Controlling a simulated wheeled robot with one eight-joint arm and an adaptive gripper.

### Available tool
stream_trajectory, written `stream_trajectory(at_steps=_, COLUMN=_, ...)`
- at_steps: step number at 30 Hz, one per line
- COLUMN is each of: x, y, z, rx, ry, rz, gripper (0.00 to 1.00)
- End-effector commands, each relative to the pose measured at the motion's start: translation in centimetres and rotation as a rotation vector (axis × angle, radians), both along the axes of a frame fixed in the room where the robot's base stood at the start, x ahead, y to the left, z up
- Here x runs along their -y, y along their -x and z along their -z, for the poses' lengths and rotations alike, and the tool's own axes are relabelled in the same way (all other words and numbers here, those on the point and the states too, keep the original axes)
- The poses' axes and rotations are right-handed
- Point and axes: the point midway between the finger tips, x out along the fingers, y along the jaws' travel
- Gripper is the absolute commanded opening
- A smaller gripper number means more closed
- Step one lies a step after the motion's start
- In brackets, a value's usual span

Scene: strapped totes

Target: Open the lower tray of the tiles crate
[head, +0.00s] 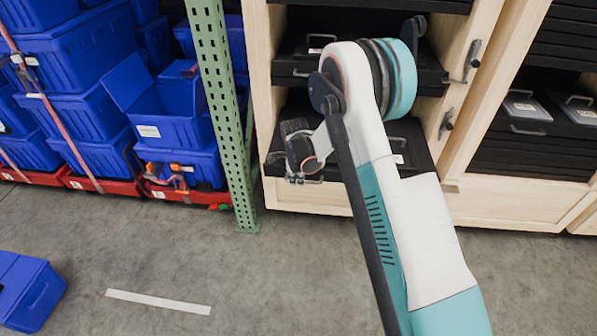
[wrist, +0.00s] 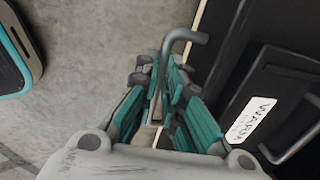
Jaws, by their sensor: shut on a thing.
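A wooden crate (head: 300,195) with black trays stands at the centre of the head view. Its lower black tray (head: 412,150) sits below an upper black tray (head: 430,75); my arm hides part of both. I cannot tell how far the lower tray is out. My gripper (head: 303,172) is at the left part of the lower tray's front. In the wrist view my gripper (wrist: 158,95) has its teal fingers shut on a bent grey metal handle (wrist: 190,37). The black tray beside it (wrist: 270,75) bears a white label (wrist: 250,120) whose writing I cannot read surely.
Metal latches (head: 472,60) are on the crate's right post. A green perforated upright (head: 222,110) stands close to its left. Blue totes (head: 85,115) are stacked beyond that. Another blue tote (head: 28,290) is on the floor at lower left. The grey floor in front is mostly clear.

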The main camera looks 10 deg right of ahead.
Motion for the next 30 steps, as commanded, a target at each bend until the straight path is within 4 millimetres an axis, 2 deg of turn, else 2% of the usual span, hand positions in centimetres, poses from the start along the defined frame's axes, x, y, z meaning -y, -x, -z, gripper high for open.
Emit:
stream_trajectory(at_steps=6, x=-0.27, y=0.72, z=0.03, rx=0.0, ry=0.0, rz=-0.001, gripper=0.0)
stream_trajectory(at_steps=15, x=-0.27, y=0.72, z=0.03, rx=0.0, ry=0.0, rz=0.0, gripper=0.0)
stream_trajectory(at_steps=16, x=-0.27, y=0.72, z=0.03, rx=0.0, ry=0.0, rz=0.0, gripper=0.14)
stream_trajectory(at_steps=18, x=-0.26, y=0.71, z=0.03, rx=0.0, ry=0.0, rz=0.0, gripper=0.3)
stream_trajectory(at_steps=30, x=-0.26, y=0.74, z=-0.27, rx=0.0, ry=0.0, rz=0.0, gripper=0.3)
